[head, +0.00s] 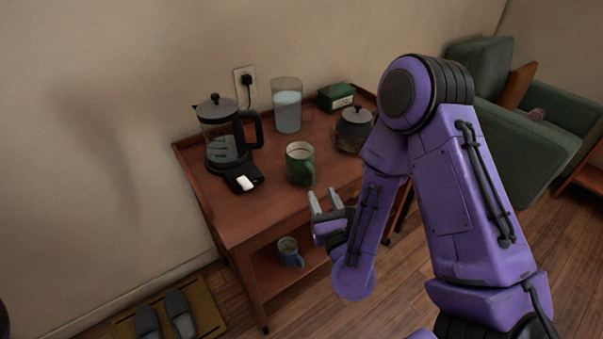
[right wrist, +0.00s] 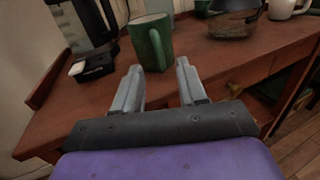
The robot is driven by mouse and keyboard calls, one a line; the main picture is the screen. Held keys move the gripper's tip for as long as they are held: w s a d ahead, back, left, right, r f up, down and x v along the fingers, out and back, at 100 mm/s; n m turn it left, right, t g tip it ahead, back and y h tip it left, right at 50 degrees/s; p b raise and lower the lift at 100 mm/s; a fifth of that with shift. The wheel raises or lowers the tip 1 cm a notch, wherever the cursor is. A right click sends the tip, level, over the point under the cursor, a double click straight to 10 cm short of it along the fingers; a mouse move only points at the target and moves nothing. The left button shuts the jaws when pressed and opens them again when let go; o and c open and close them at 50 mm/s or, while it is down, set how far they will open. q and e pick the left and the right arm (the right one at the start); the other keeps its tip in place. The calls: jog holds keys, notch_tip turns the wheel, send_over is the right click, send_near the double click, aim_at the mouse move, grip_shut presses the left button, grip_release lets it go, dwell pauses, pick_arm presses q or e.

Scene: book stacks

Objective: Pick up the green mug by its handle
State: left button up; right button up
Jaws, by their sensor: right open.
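The green mug (head: 300,165) stands upright on the top of the wooden cart, near its front edge. Its handle is on the right side and toward me. In the right wrist view the mug (right wrist: 148,40) is ahead of the fingers, with the handle (right wrist: 157,50) facing me. My right gripper (head: 327,200) is open and empty, in front of the mug and apart from it. In the right wrist view the two fingers of my right gripper (right wrist: 160,80) are spread, with bare cart top between them. My left gripper is out of view.
A coffee maker (head: 222,140) stands left of the mug on the cart (head: 255,215). A glass pitcher (head: 287,105), a green box (head: 336,96) and a glass teapot (head: 352,132) stand behind and right. A blue mug (head: 289,252) is on the lower shelf.

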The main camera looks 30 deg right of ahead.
aim_at(313, 180)
jog(key=b+x, duration=0.1)
jog(key=x, duration=0.2)
jog(key=b+x, duration=0.1)
jog(key=x, duration=0.1)
jog(key=b+x, duration=0.1)
jog(key=x, duration=0.2)
jog(key=shift+w+f, duration=0.3)
jog(key=shift+f, duration=0.05)
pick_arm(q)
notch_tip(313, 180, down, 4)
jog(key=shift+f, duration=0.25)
pick_arm(e)
grip_shut()
